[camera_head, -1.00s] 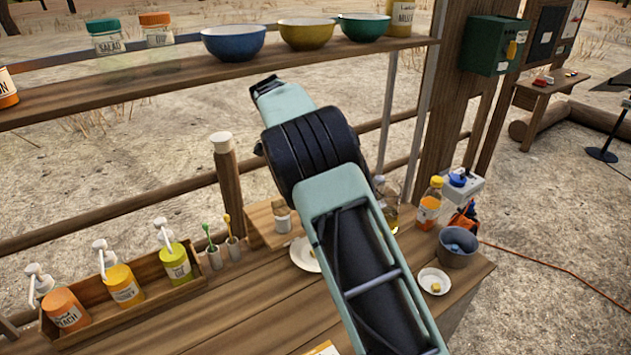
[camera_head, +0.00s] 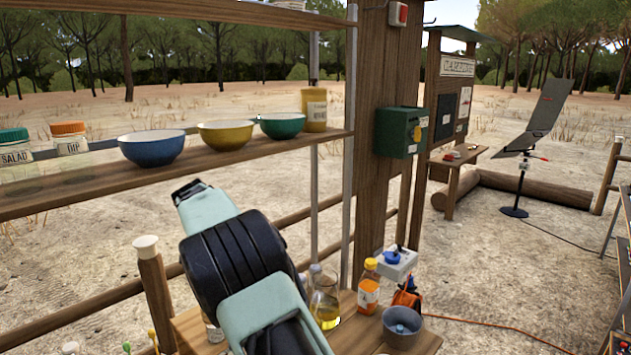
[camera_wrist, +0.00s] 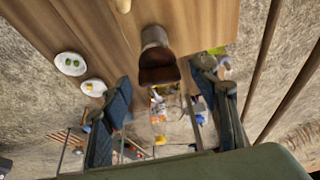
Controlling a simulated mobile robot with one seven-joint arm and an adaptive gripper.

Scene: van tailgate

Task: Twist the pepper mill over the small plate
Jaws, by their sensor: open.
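In the wrist view, my gripper (camera_wrist: 162,72) has its two dark fingers spread wide. A brown cylindrical object with a greyish band (camera_wrist: 157,58), perhaps the pepper mill, stands on the wooden surface between and beyond the fingertips. I cannot tell whether either finger touches it. A small white plate with a yellow piece (camera_wrist: 93,87) lies to the left of the fingers. Another white plate with green pieces (camera_wrist: 70,63) lies farther left. In the head view my arm hides the gripper, and neither plate shows.
In the head view, an oil bottle (camera_head: 326,308), an orange-labelled bottle (camera_head: 369,287) and a grey bowl (camera_head: 402,324) stand right of my arm. Above is a shelf (camera_head: 200,172) with a blue bowl (camera_head: 150,149) and other bowls. A wooden upright (camera_head: 377,130) rises behind.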

